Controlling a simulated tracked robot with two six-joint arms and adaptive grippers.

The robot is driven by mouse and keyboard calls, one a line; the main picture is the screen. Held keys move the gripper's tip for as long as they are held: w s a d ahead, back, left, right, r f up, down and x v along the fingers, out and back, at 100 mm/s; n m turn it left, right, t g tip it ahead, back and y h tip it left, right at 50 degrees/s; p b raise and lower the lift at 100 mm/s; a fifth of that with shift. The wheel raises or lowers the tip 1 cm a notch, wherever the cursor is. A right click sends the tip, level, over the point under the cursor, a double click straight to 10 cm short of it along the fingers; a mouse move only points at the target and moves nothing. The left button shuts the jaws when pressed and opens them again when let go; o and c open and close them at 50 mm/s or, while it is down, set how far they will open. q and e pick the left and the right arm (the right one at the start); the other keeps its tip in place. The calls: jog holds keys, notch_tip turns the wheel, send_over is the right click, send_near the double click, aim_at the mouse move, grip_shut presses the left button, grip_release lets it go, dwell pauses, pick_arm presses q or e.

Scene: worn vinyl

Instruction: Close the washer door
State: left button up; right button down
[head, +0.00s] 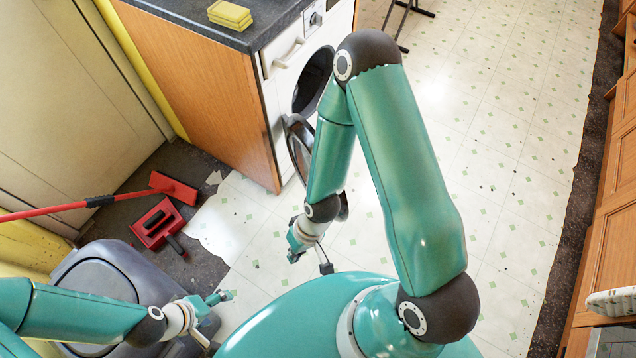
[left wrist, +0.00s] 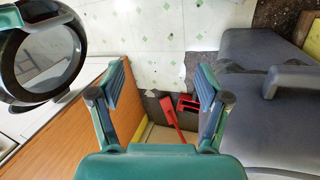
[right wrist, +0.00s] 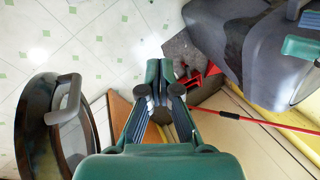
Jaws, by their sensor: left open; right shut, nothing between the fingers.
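The white washer (head: 277,63) stands under the dark counter, its round opening (head: 312,82) uncovered. Its round door (head: 290,127) stands swung open, partly hidden behind my right forearm in the head view. The door's dark rim and glass show at the upper left of the left wrist view (left wrist: 68,78). In the right wrist view the door (right wrist: 29,120) is at the lower left, with a grey handle (right wrist: 73,100). My right gripper (head: 296,252) is shut and empty, apart from the door. My left gripper (head: 224,297) is open and empty beside the grey bin.
A grey bin (head: 100,270) stands at the lower left. A red dustpan (head: 158,222) and a red broom (head: 172,188) lie on the dark floor patch. Yellow sponges (head: 230,14) sit on the counter (head: 200,22). Tiled floor (head: 500,150) is clear to the right.

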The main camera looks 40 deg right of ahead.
pick_arm(q)
jog(key=shift+o, duration=1.4)
notch_tip(320, 180, down, 3)
jog(key=shift+b, duration=1.2)
pick_arm(e)
notch_tip(320, 180, down, 4)
jog(key=w+a+n+g+h+b, duration=0.1)
jog(key=w+n+g+h+b, duration=0.25)
jog(key=n, duration=0.65)
jog(key=w+d+r+n+t+h+b, duration=0.1)
jog(key=w+d+r+n+h+b, duration=0.1)
jog(key=w+d+r+n+h, duration=0.25)
jog(key=w+d+r+n+t+h+b, duration=0.25)
jog(key=w+h, duration=0.25)
jog(key=w, duration=0.3)
pick_arm(q)
notch_tip(320, 180, down, 7)
jog(key=shift+p, duration=0.45)
pick_arm(e)
jog(key=s+d+f+g, duration=0.1)
jog(key=d+f, duration=0.6)
jog(key=d, duration=0.3)
jog(key=shift+s+d+n, duration=0.2)
jog(key=shift+d+n, duration=0.05)
jog(key=shift+n, duration=0.15)
